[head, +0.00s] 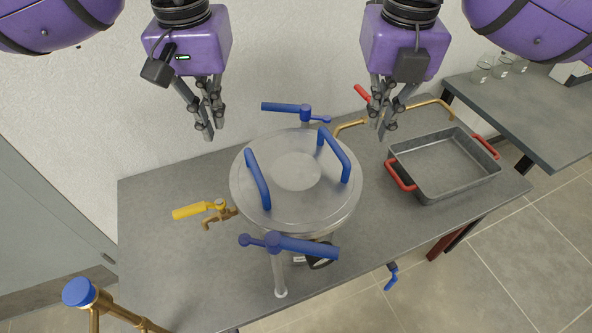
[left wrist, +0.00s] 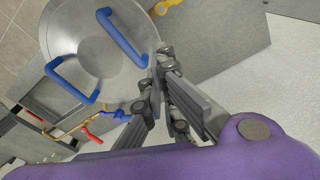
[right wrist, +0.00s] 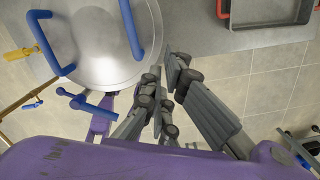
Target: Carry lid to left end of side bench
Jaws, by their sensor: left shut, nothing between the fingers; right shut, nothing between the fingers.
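The round metal lid (head: 296,200) sits on top of the vessel at the middle of the bench, with two blue handles, one on the left (head: 257,179) and one on the right (head: 334,155). It also shows in the left wrist view (left wrist: 92,62) and in the right wrist view (right wrist: 97,40). My left gripper (head: 209,136) is shut and empty, above and beyond the lid's left side. My right gripper (head: 381,137) is shut and empty, above the bench between the lid and the tray. Neither gripper touches a handle.
A grey tray (head: 448,197) with red handles stands on the right of the grey bench (head: 160,255). Blue levers and a yellow-handled valve (head: 205,210) surround the vessel. A second bench (head: 500,105) with glass beakers is at the far right. Bare bench top lies at the left.

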